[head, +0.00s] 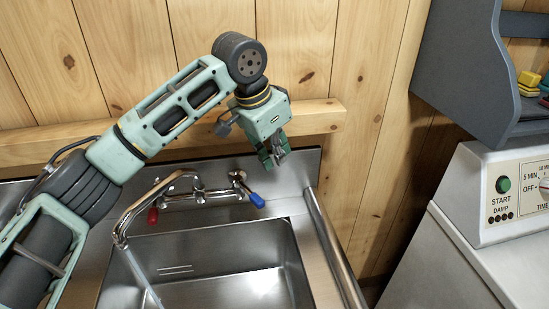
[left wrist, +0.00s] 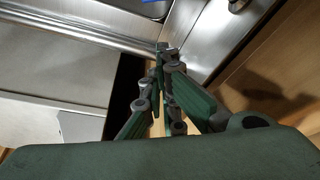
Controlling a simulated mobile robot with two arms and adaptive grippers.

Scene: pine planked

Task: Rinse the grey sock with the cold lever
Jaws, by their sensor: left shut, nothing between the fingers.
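The cold lever (head: 257,200), with a blue tip, sits at the right end of the chrome faucet (head: 190,194) behind the sink. A pale stream (head: 143,276), apparently water, falls from the spout (head: 122,226) into the basin (head: 215,292). My left gripper (head: 278,157) is shut and empty, above and slightly right of the cold lever, apart from it. In the left wrist view its fingertips (left wrist: 162,47) are together over the sink's metal edge. The grey sock is not visible. My right gripper is not in view.
A red-tipped lever (head: 152,216) is at the faucet's left end. A wooden ledge (head: 320,117) runs along the plank wall behind my gripper. A metal rail (head: 335,250) edges the sink's right side. A white machine (head: 470,265) and a grey shelf (head: 455,70) stand at right.

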